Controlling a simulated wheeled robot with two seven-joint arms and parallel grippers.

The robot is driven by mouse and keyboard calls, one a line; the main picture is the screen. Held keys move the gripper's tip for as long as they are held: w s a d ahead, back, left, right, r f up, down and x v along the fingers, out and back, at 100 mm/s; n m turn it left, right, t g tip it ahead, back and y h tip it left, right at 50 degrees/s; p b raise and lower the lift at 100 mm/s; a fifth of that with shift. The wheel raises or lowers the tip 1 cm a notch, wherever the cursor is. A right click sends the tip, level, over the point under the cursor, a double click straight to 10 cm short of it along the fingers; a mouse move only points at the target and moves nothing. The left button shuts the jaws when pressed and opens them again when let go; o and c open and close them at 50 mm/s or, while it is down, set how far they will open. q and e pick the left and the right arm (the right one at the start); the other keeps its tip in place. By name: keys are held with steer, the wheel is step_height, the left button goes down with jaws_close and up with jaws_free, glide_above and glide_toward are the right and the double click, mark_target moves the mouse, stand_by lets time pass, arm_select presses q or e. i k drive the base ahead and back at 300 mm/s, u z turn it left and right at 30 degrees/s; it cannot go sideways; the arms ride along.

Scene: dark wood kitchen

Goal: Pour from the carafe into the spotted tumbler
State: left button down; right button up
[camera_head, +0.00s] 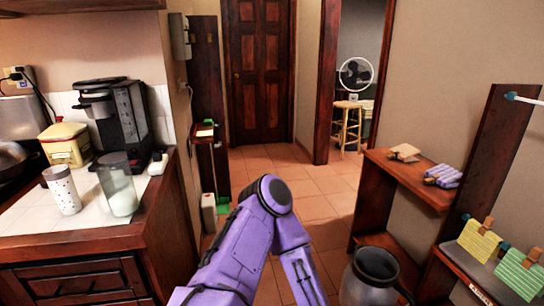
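The spotted tumbler (63,190) is white with small dark spots and stands upright on the light counter at the left. A purple arm of mine rises from the bottom middle, bends, and runs back down out of the picture. Neither gripper is in view, and no gripper shows at the carafe or the tumbler.
A black coffee maker (118,115) and a yellow tin (66,145) stand behind the vessels. A small white item (158,164) is near the counter's right edge. A dark pan (14,160) is at far left. Wooden shelves (408,180) stand at the right; tiled floor lies between.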

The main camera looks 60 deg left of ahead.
mark_target(59, 179)
steer(key=u, duration=0.05)
steer(key=k, duration=1.1)
steer(key=u, duration=2.05)
